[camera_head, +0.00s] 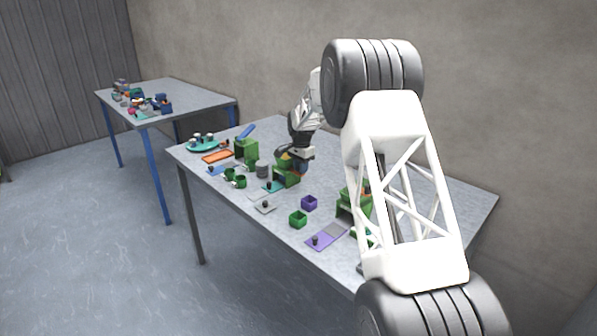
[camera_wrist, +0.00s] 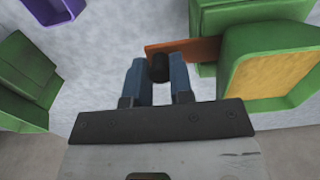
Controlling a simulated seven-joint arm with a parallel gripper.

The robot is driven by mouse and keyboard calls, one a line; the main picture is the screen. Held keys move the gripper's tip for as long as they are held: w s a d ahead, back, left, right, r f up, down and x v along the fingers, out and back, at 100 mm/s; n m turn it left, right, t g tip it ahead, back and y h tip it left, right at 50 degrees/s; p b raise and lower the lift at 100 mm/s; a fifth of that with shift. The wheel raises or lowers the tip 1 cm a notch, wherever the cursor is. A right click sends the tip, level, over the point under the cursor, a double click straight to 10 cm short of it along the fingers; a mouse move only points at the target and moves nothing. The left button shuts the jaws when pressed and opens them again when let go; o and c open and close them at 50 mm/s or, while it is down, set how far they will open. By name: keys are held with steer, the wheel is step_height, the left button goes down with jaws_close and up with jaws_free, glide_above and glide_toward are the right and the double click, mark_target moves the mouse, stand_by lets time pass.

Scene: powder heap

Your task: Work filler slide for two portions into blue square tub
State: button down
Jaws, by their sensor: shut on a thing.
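My gripper (camera_wrist: 158,75) is shut on the black knob (camera_wrist: 159,68) of an orange filler slide (camera_wrist: 198,50). The slide runs to the right, against a green filler dispenser (camera_wrist: 250,17). A green hopper (camera_wrist: 229,65) with a yellow-orange filling (camera_wrist: 272,74) sits right of the fingers. In the head view my gripper (camera_head: 297,160) is at the green dispenser (camera_head: 287,181) mid-table, and the knob is hidden there. A purple-blue square tub (camera_head: 309,203) stands in front of the dispenser. It also shows at the upper left of the wrist view (camera_wrist: 58,12). I cannot make out a plainer blue tub.
A green square tub (camera_head: 298,219) and a purple plate with a knob (camera_head: 327,237) lie near the front edge. Another green dispenser (camera_head: 246,151), a grey cup (camera_head: 262,169) and a teal tray (camera_head: 203,145) stand to the left. A second table (camera_head: 180,92) holds clutter.

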steer(key=shift+s+d, duration=1.05)
steer(key=c, duration=1.8)
jaws_free()
steer(key=shift+s+d, duration=0.1)
steer(key=shift+d, duration=0.05)
steer(key=shift+a, duration=0.2)
jaws_close()
steer(key=shift+w+a, duration=0.95)
steer(key=shift+w, duration=0.2)
steer(key=o, duration=0.7)
jaws_free()
steer(key=shift+a, duration=0.1)
